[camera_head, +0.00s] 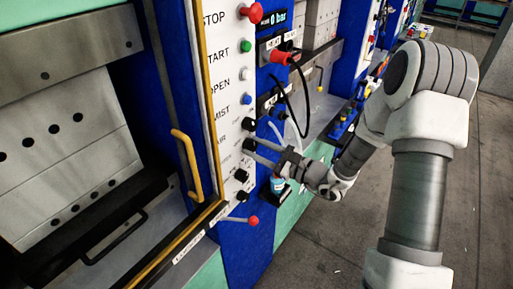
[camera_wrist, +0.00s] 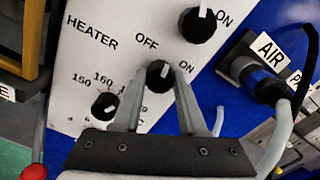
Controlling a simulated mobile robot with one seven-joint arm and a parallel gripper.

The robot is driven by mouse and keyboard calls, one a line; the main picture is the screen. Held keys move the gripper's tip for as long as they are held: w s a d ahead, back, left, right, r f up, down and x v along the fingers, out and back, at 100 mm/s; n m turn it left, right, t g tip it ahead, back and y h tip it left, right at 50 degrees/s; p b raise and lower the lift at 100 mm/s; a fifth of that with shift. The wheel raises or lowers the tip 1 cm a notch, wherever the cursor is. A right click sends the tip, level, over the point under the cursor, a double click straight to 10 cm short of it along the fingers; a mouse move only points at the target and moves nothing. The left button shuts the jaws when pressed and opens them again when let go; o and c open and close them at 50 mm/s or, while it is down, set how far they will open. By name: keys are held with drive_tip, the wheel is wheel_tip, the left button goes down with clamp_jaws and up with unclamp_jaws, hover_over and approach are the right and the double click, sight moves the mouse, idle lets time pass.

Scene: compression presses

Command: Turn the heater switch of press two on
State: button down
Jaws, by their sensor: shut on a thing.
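The heater switch (camera_wrist: 159,77) is a round black knob with a white mark on a white panel (camera_head: 220,100), in line with the word HEATER. OFF is printed at its upper left and ON at its right in the wrist view. The white mark points up and to the right, between the two words. My gripper (camera_wrist: 159,88) has its two grey fingers on either side of the knob and is shut on it. In the head view my gripper (camera_head: 262,141) reaches the panel from the right, and its fingers partly hide the knobs there.
A temperature dial (camera_wrist: 105,106) is at the lower left. An AIR hose connector (camera_wrist: 262,84) is at the right. A yellow handle (camera_head: 188,165) and a red-tipped lever (camera_head: 252,220) stick out nearby.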

drive_tip(key=m+p, duration=0.1)
drive_tip(key=m, duration=0.4)
drive_tip(key=shift+r+p, duration=0.1)
drive_tip(key=shift+p, duration=0.3)
drive_tip(key=shift+m+p, duration=0.65)
drive_tip(key=shift+m, duration=1.05)
drive_tip(key=shift+c, duration=2.3)
unclamp_jaws()
drive_tip(key=b+v, duration=0.3)
drive_tip(key=v, duration=1.4)
drive_tip(key=shift+s+d, duration=0.2)
drive_tip(key=shift+a, duration=0.1)
